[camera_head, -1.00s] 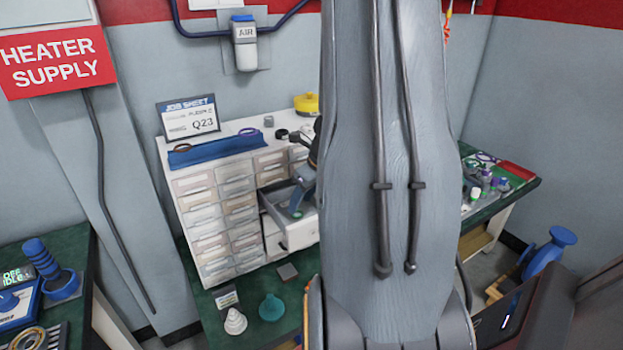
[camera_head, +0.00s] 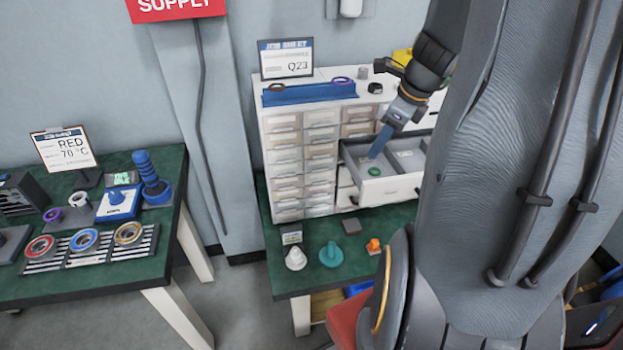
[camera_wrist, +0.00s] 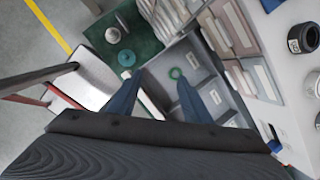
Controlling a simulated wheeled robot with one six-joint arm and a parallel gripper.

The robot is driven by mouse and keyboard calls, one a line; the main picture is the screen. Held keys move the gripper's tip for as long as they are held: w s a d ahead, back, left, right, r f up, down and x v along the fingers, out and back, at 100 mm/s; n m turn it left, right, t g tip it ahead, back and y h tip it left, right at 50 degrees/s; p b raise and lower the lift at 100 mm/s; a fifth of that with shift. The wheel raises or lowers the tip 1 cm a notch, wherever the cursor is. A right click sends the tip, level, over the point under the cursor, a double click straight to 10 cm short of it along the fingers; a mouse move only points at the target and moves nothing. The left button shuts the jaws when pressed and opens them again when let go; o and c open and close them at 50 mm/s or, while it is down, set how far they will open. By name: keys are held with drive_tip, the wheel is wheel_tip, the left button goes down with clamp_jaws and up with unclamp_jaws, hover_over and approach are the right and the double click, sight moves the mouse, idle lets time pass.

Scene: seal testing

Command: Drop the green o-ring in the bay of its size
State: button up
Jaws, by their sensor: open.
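The green o-ring (camera_head: 374,171) lies in the left bay of the open drawer (camera_head: 392,190), near its front. It also shows in the wrist view (camera_wrist: 170,73), on the grey drawer floor beside the right fingertip. My gripper (camera_head: 374,155) is open and empty just above that bay. In the wrist view its two blue fingers (camera_wrist: 155,78) are spread apart, and the ring is not between them. The drawer is split into bays with white labels, too small to read. My arm hides the drawer's right end.
The drawer cabinet (camera_head: 303,150) has several shut drawers. A blue rack (camera_head: 310,92) with rings and the job sheet "Q23" (camera_head: 286,61) stand on top. A white cone (camera_head: 296,258), a teal cone (camera_head: 331,254) and an orange item (camera_head: 373,246) stand on the green bench below.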

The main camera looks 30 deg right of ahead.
drive_tip(key=s+a+n+g, duration=0.1)
drive_tip(key=s+a+n, duration=0.1)
drive_tip(key=a+n, duration=1)
drive_tip(key=s+a+f+n+g+h, duration=0.1)
drive_tip(key=s+a+n, duration=0.2)
drive_tip(key=a+n, duration=0.9)
drive_tip(key=n, duration=0.5)
drive_tip(key=shift+a+f, duration=0.2)
drive_tip(key=shift+a, duration=0.15)
drive_tip(key=shift+f, duration=0.1)
drive_tip(key=shift+f+b, duration=0.65)
drive_tip(key=shift+c, duration=0.6)
